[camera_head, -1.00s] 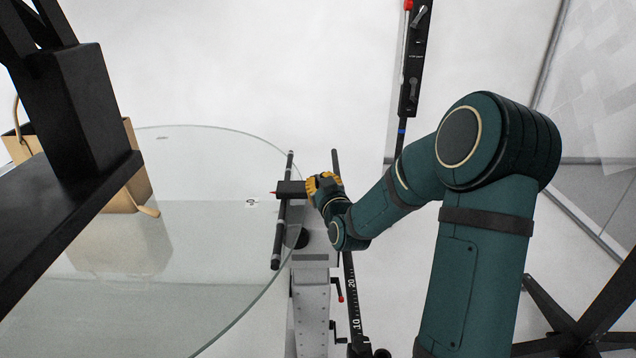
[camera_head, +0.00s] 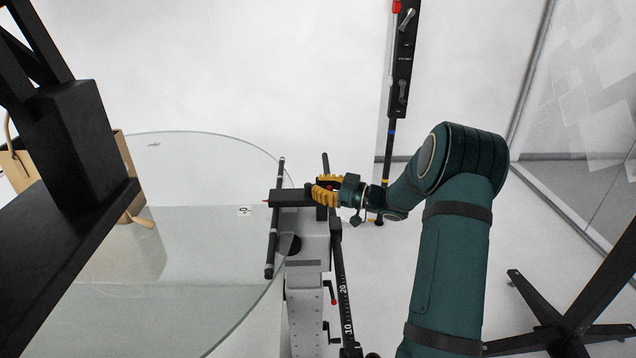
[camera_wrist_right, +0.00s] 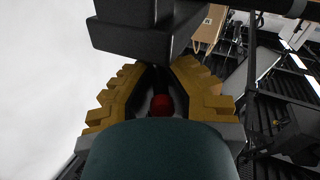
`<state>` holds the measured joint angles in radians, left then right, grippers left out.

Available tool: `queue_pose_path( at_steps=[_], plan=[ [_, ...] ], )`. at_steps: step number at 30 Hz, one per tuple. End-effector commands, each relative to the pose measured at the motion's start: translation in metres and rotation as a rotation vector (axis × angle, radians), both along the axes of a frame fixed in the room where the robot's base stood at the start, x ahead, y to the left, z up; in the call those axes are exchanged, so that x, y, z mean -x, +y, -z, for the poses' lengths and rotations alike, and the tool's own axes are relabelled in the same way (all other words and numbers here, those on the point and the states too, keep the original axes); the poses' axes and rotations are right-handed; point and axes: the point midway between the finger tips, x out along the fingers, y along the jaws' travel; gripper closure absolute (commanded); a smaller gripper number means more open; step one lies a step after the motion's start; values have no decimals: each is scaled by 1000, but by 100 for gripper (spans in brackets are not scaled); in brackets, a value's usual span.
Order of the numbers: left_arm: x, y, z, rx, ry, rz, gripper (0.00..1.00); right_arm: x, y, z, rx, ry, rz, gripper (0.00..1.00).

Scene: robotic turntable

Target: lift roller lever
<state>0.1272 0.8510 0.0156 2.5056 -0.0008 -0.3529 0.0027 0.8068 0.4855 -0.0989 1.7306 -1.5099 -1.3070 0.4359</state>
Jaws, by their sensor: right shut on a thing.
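My right gripper (camera_head: 326,190), with yellow fingers, is at the turntable's edge, by the black block (camera_head: 290,198) of the roller unit. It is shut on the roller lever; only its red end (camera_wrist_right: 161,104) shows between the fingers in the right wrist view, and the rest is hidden. The black roller (camera_head: 273,235) is a thin rod lying across the rim of the round glass turntable (camera_head: 200,270). My left gripper is not in view.
A tan bag (camera_head: 125,170) stands on the glass, partly behind a black frame (camera_head: 80,150) at the left. A grey stand (camera_head: 306,300) and a scaled black rail (camera_head: 341,280) are below the gripper. A black post (camera_head: 402,60) rises behind it.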

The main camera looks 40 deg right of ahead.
Motion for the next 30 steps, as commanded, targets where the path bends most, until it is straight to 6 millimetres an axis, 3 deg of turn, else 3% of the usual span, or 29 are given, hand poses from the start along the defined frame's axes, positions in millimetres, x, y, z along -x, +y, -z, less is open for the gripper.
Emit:
queue_pose_path(
  at_steps=[13, 30],
  plan=[
    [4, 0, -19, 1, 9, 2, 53, -7, -8, -4, 4, -10, -288, 100],
    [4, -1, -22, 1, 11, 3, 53, -9, -9, -6, 2, -15, -358, 100]
  ],
)
